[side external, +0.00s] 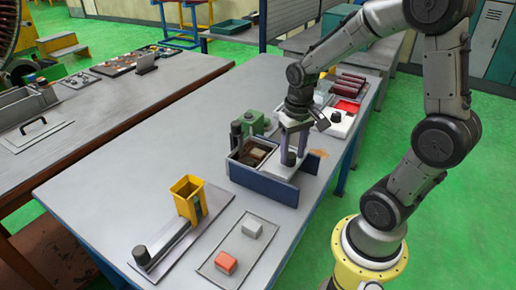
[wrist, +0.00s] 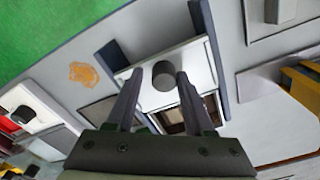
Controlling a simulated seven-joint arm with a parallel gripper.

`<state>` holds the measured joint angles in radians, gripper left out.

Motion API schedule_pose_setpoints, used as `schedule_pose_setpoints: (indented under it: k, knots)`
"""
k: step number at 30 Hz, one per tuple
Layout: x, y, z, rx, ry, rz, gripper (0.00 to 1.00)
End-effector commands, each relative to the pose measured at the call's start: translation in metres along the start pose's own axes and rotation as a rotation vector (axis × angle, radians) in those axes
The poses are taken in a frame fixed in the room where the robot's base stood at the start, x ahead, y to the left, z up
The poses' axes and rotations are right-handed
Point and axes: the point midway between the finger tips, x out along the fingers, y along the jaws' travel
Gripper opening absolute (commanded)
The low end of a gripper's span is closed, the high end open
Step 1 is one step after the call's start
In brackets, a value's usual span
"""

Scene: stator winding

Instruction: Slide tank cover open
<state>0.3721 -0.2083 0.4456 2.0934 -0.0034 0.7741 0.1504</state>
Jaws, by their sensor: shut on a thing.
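The tank (side external: 262,183) is a dark blue open-topped box on the grey bench, with brownish contents showing in its left part in the side view. Its pale flat cover (side external: 271,168) lies over the right part, so the tank is partly uncovered. A dark round knob (wrist: 163,76) stands on the cover (wrist: 196,66). My gripper (side external: 292,152) points down at the cover, with its two fingers on either side of the knob and shut on it. In the wrist view, my gripper (wrist: 161,80) frames the knob, and part of the tank opening (wrist: 172,120) shows below.
A green device (side external: 254,122) stands just behind the tank. A yellow holder (side external: 188,198) and a tray (side external: 240,262) with a red block (side external: 226,262) and a white block (side external: 252,230) are nearer the front. A red-and-white box (side external: 343,113) sits behind my gripper. Bench left of the tank is clear.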

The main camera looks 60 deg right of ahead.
Motion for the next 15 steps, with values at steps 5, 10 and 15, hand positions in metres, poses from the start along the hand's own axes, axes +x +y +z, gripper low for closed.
schedule_pose_setpoints:
  k: [5,10,15]
  knots:
    - [0.0138,0.0036,0.0201,0.011,-0.057,0.002,0.22]
    - [0.0138,0.004,0.0209,0.011,-0.056,0.002,0.22]
    - [0.0138,0.004,0.0209,0.011,-0.056,0.002,0.22]
